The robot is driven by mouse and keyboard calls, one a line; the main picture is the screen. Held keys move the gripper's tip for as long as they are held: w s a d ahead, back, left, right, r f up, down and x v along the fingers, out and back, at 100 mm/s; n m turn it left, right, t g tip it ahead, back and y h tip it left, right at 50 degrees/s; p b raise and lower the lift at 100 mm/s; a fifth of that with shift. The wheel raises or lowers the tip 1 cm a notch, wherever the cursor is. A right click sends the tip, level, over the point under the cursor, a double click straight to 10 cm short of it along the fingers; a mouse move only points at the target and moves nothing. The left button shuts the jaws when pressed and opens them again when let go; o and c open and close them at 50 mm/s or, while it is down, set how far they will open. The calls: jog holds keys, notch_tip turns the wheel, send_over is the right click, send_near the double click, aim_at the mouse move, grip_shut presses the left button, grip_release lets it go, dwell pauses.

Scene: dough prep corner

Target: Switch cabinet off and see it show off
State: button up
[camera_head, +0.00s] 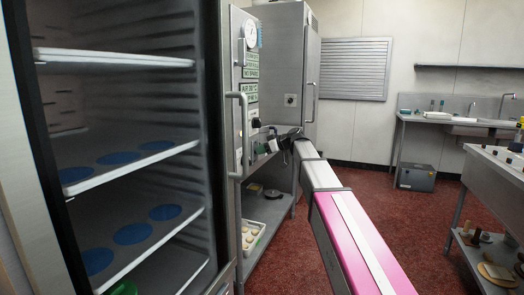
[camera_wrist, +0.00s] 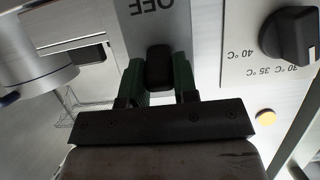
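The cabinet's control panel (camera_head: 247,95) is the narrow pale strip beside the open-looking shelved cabinet, with a round gauge and green-lettered labels. In the wrist view a black switch (camera_wrist: 159,68) sits on a grey plate with the word OFF (camera_wrist: 152,6), upside down, near its end. My gripper (camera_wrist: 160,75) has its two green fingers on either side of the switch, seemingly touching it. In the head view my gripper (camera_head: 272,142) reaches the panel's lower part. A black temperature dial (camera_wrist: 289,34) and an amber round lamp (camera_wrist: 265,116) are beside the plate; I cannot tell whether the lamp is lit.
The cabinet's shelves (camera_head: 110,61) hold blue discs. A vertical handle (camera_head: 237,135) stands out close to my gripper. A tray of pale dough pieces (camera_head: 252,236) lies low under a steel bench. A steel counter (camera_head: 497,170) is at the right, and the red floor between is clear.

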jog(key=shift+f+y, duration=0.1)
jog(key=shift+y, duration=0.2)
jog(key=y, duration=0.1)
jog(key=f+t+y, duration=0.1)
jog(key=y, duration=0.1)
jog(key=shift+s+d+f, duration=0.1)
jog(key=shift+d+f, duration=0.1)
jog(key=shift+d, duration=0.05)
jog(key=y, duration=0.2)
jog(key=f+t+y, duration=0.1)
jog(key=y, duration=0.1)
jog(key=t+y, duration=0.1)
jog(key=shift+a+f+y, duration=0.1)
jog(key=shift+f+y, duration=0.3)
dwell(0.4)
jog(key=o, duration=0.9)
jog(key=v, duration=1)
jog(key=shift+s+d+f, duration=0.15)
jog(key=shift+d+f, duration=0.05)
jog(key=shift+f, duration=0.2)
